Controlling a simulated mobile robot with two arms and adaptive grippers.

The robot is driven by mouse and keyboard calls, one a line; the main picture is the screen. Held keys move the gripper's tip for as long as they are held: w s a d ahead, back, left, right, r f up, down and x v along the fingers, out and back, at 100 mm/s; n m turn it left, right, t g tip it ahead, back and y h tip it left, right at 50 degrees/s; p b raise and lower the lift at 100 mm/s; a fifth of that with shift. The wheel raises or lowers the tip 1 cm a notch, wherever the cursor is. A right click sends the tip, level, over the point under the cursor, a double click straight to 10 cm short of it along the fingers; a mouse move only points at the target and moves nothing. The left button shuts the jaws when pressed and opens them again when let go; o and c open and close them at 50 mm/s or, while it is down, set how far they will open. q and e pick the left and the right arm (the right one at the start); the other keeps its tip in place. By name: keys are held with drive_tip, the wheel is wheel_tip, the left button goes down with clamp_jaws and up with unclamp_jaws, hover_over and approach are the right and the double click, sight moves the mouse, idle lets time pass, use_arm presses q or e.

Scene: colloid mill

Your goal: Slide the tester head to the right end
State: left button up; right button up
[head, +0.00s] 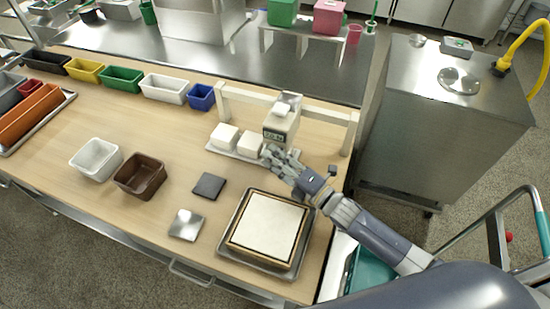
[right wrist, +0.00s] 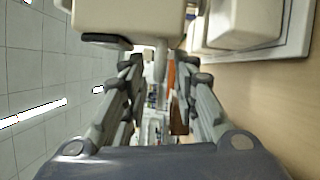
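The tester head (head: 281,122) is a cream box with a small dark display on its front. It sits near the middle of a cream rail (head: 330,112) that spans two posts. It also shows at the top of the right wrist view (right wrist: 130,18), very close. My right gripper (head: 277,160) is just below and in front of the head; its two fingers are spread in the right wrist view (right wrist: 160,95). A thin pale stem under the head shows beyond the fingers, and I cannot tell whether they touch it. My left gripper is not in view.
Two white blocks (head: 224,136) sit on a pale plate left of the head. The right post (head: 350,134) ends the rail. A framed white board in a metal tray (head: 232,249), a dark square (head: 209,186) and a brown bin (head: 140,176) lie in front.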

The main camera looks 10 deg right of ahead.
clamp_jaws()
drive_tip(key=s+d, duration=0.6)
drive_tip(key=d, duration=0.3)
drive_tip(key=shift+s+d+p, duration=0.2)
drive_tip(key=shift+d+p, duration=0.2)
drive_tip(key=shift+p, duration=0.05)
drive_tip(key=shift+d, duration=0.1)
drive_tip(key=shift+o, duration=1.2)
unclamp_jaws()
drive_tip(key=shift+s+d, duration=0.1)
drive_tip(key=shift+s, duration=0.05)
